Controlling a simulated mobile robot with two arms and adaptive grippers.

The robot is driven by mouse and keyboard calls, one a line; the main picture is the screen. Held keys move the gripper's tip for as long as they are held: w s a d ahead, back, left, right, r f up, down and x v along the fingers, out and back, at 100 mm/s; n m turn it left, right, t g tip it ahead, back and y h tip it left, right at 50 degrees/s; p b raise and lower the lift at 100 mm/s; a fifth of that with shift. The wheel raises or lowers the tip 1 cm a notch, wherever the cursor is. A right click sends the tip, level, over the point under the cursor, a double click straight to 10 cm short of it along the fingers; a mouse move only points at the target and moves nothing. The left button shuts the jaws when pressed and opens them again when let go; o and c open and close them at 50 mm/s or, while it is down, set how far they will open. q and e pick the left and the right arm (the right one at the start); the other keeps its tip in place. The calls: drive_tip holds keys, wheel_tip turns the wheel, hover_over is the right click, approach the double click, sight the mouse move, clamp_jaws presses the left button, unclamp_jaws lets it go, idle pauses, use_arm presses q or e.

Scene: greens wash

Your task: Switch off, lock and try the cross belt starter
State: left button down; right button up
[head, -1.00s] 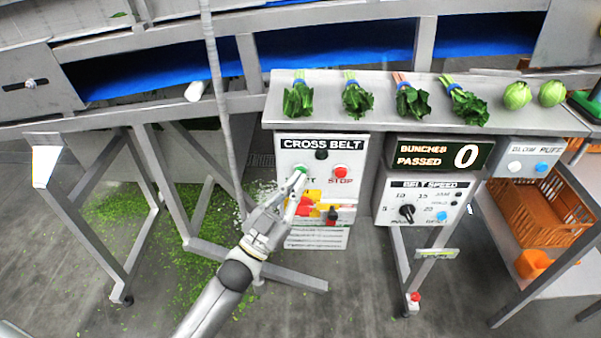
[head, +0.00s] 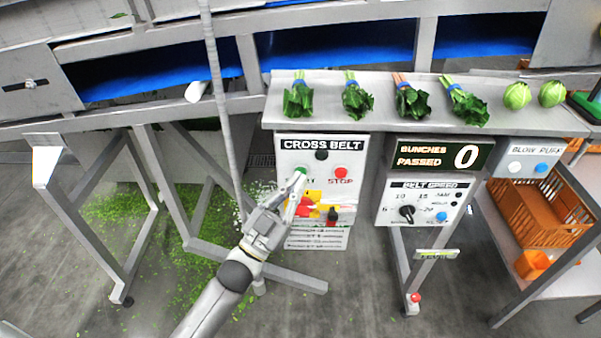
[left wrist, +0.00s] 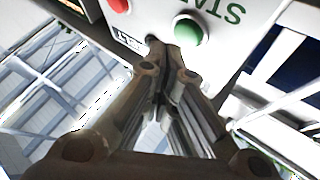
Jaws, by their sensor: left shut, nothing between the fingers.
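The cross belt starter (head: 347,160) is a white box under the steel shelf. It has a green start button (head: 300,170), a red stop button (head: 341,173) and a black round knob or lamp (head: 321,155). Below them is a red switch handle on a yellow plate (head: 314,197), partly hidden by my left gripper, with a small red and black item (head: 332,215) beside it. My left gripper (head: 300,181) is shut and empty, its tips at the green button. The left wrist view shows the green button (left wrist: 188,31) just beyond the tips; contact is unclear. My right gripper is out of view.
A belt speed panel (head: 452,204), a counter reading 0 (head: 440,155) and a blow-off panel (head: 530,157) are to the right. Bunches of greens (head: 357,99) lie on the shelf above. A vertical pole (head: 222,110) and frame legs stand left. An orange crate (head: 540,215) is at right.

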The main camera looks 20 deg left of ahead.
use_arm(q)
drive_tip(key=shift+w+a, duration=0.1)
drive_tip(key=shift+w, duration=0.3)
drive_tip(key=shift+w+a, duration=0.15)
drive_tip(key=shift+w, duration=0.3)
idle(0.7)
idle(0.4)
drive_tip(key=shift+s+d, duration=0.25)
drive_tip(key=shift+s, duration=0.6)
drive_tip(key=s+p, duration=0.1)
drive_tip(key=s, duration=0.1)
drive_tip(key=s+d+p, duration=0.1)
drive_tip(key=s, duration=0.1)
drive_tip(key=shift+s+d, duration=0.2)
drive_tip(key=shift+s, duration=0.2)
